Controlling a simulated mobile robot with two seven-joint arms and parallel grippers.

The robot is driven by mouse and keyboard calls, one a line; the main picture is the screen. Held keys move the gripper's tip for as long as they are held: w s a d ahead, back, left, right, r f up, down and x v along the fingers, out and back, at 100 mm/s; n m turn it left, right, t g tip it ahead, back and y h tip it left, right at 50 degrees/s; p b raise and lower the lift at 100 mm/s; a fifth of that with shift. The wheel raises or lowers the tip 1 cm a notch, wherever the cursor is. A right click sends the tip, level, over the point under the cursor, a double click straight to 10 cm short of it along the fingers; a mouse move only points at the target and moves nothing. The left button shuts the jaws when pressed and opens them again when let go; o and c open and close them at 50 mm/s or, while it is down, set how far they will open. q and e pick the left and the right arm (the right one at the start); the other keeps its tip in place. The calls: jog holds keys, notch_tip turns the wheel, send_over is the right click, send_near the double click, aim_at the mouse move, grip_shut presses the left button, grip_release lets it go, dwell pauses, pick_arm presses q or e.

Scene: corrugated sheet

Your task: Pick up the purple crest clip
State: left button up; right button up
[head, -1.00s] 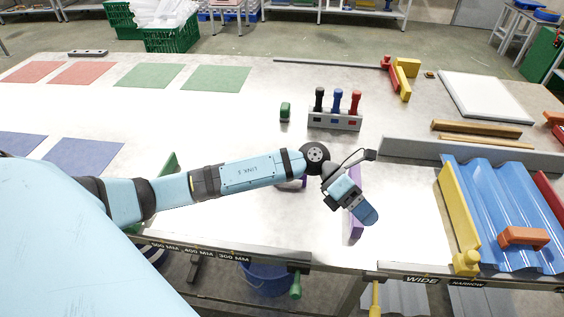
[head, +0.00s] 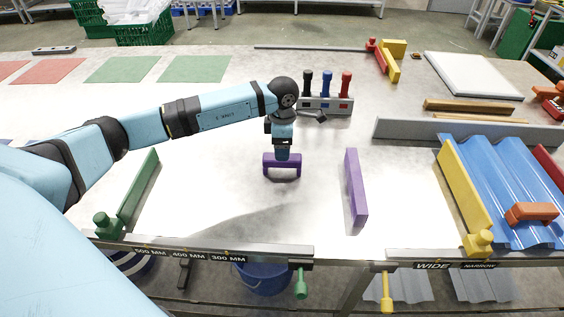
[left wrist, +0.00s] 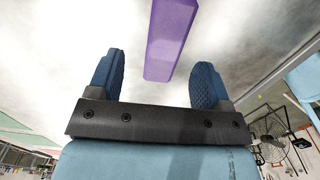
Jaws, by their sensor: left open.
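The purple crest clip (head: 282,159) is a small arch with two short legs, standing on the pale table near the middle in the head view. My left gripper (head: 282,153) points down right at it, overlapping its top bar in that view. In the left wrist view, my two blue fingers (left wrist: 157,85) are apart. My right gripper is out of view.
A longer purple strip (head: 355,190) stands to the right of the clip, and a green strip (head: 138,190) to the left. A rack (head: 325,104) with black, blue and red handles stands behind. Blue corrugated sheet (head: 500,180) lies at right.

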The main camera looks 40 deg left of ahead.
aim_at(282, 164)
pick_arm(q)
jog(key=shift+s+f, duration=0.2)
jog(key=shift+f, duration=2.7)
jog(key=shift+d, duration=0.1)
jog(key=c, duration=1.1)
jog(key=shift+o, duration=0.2)
jog(key=shift+r, duration=0.1)
